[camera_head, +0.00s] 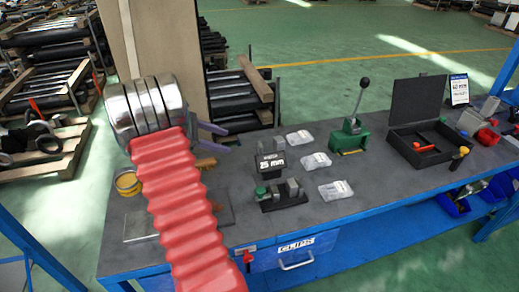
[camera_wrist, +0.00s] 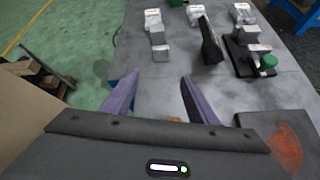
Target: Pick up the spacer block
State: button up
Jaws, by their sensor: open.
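Two small grey blocks stand behind the dark "25 mm" sign (camera_head: 271,164); in the wrist view they are a farther block (camera_wrist: 157,34) and a nearer block (camera_wrist: 160,51). More grey blocks sit on a black fixture (camera_head: 283,202) with a green knob, right of the sign in the wrist view. I cannot tell which block is the spacer block. My gripper (camera_wrist: 160,77) is open, its two purple fingers apart with nothing between them. The nearer loose block lies beyond the fingertips, apart from them. In the head view my arm partly hides the gripper (camera_head: 222,137).
A green lever press (camera_head: 349,137) and an open black case (camera_head: 418,118) stand farther right. A yellow-rimmed round item (camera_head: 127,184) lies left of my arm.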

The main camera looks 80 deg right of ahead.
aim_at(261, 147)
jog(key=shift+g, duration=0.5)
jog(key=s+d+f, duration=0.1)
jog(key=d, duration=0.1)
jog(key=s+d+f, duration=0.1)
jog(key=s, duration=0.1)
jog(key=shift+d+f, duration=0.15)
jog(key=shift+d, duration=0.25)
jog(key=s+f, duration=0.1)
jog(key=s+f+n+g, duration=0.1)
jog(key=shift+s+d, duration=0.3)
jog(key=shift+d, duration=0.1)
jog(key=shift+s+d+f+n, duration=0.1)
jog(key=shift+s+n, duration=0.1)
jog(key=shift+n, duration=0.1)
jog(key=shift+x, duration=1.05)
jog(key=shift+s, duration=0.1)
jog(key=shift+r+x, duration=0.2)
jog(key=shift+x, duration=2.35)
jog(key=shift+s, duration=0.15)
